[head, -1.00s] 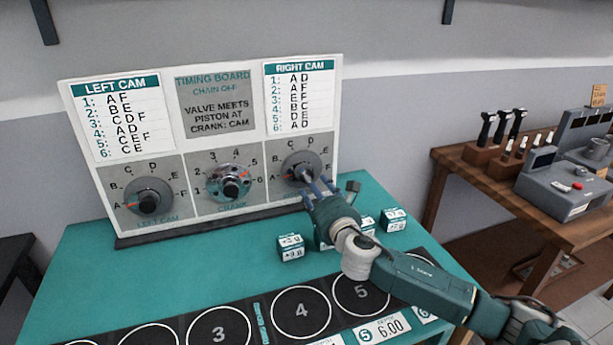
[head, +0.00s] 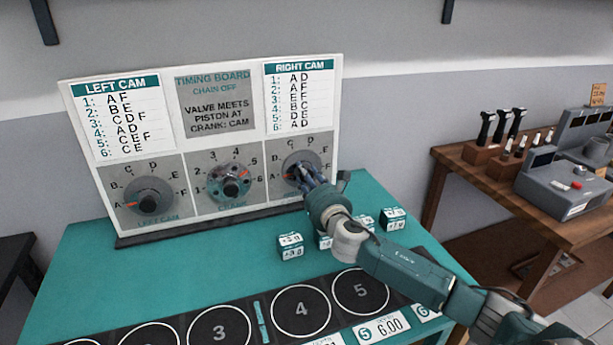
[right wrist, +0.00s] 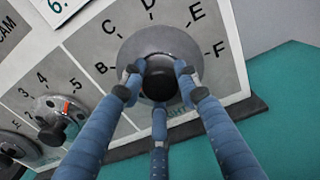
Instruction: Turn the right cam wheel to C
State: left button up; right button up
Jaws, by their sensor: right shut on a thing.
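The right cam wheel (head: 294,160) is a grey disc on the right of the timing board (head: 209,98), with letters around it. In the head view its orange mark points left, near A. My right gripper (head: 304,174) is at the wheel, its fingers shut around the black centre knob. In the right wrist view the fingers (right wrist: 160,85) close around the dark knob (right wrist: 160,78), with the wheel's disc (right wrist: 150,45) behind. B, C, D, E and F show there; the orange mark is hidden. My left gripper is not in view.
The left cam wheel (head: 149,198) and crank wheel (head: 230,184) are on the same board. Small labelled blocks (head: 290,246) stand on the teal table (head: 150,275) below. A bench (head: 470,190) with tools is at right.

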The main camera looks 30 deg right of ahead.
jog(key=shift+m, duration=0.3)
jog(key=m, duration=0.2)
jog(key=shift+m, duration=0.3)
jog(key=m, duration=0.4)
jog(key=shift+m, duration=0.3)
jog(key=m, duration=0.4)
jog(key=shift+f+p, duration=0.1)
jog(key=shift+p, duration=0.3)
jog(key=shift+m, duration=2.1)
jog(key=o, duration=1.1)
jog(key=shift+o, duration=0.2)
